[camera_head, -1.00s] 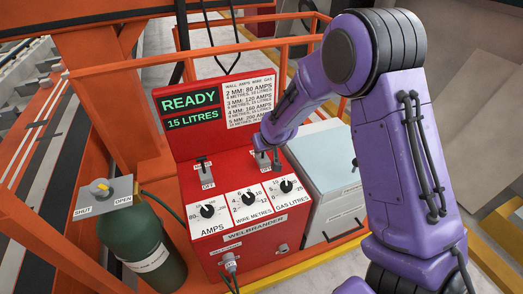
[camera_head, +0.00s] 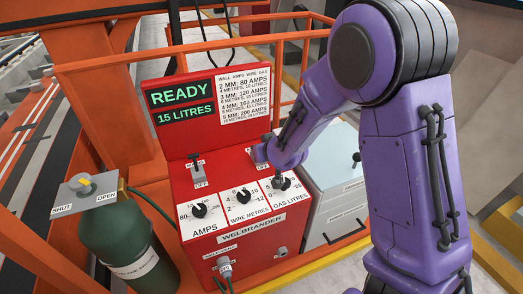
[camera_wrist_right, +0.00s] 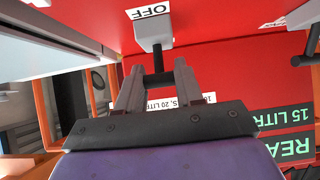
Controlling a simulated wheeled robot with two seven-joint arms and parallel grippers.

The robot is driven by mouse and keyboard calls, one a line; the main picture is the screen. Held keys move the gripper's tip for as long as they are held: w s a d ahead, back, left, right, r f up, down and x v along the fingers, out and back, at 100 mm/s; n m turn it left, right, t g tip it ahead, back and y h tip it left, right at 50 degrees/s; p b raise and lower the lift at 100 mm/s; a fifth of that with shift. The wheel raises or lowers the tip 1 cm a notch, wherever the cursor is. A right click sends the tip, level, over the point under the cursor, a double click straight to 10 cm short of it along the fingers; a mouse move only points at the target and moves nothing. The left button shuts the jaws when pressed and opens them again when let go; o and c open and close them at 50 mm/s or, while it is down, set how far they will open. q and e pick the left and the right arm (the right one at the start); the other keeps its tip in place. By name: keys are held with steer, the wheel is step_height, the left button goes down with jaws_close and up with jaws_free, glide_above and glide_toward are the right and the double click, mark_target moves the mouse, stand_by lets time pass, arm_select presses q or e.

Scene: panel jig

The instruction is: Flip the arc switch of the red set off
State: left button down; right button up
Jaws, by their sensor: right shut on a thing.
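The red set (camera_head: 180,135) is a welding box with a green READY display. On its right side is the arc switch (camera_wrist_right: 153,32), a pale block with a black stem and crossbar; an OFF label (camera_wrist_right: 148,12) lies beside it. My right gripper (camera_wrist_right: 158,82) is shut on the crossbar, with one finger at each end. In the head view my purple wrist hides most of this switch and its exact lever angle. A second switch (camera_head: 196,162) stands free on the left with its own OFF label below. My left gripper is not in view.
Three dials sit below the switches: amps (camera_head: 199,210), wire metres (camera_head: 243,197) and gas litres (camera_head: 287,183). A green gas bottle (camera_head: 121,243) stands left and a pale blue box (camera_head: 335,165) right. Orange rails (camera_head: 200,45) run behind.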

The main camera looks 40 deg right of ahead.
steer(key=o, duration=1)
steer(key=shift+w+f, duration=0.1)
steer(key=shift+o, duration=0.2)
steer(key=p+v, duration=0.3)
steer(key=v, duration=0.7)
steer(key=shift+r, duration=0.25)
steer(key=shift+a, duration=0.1)
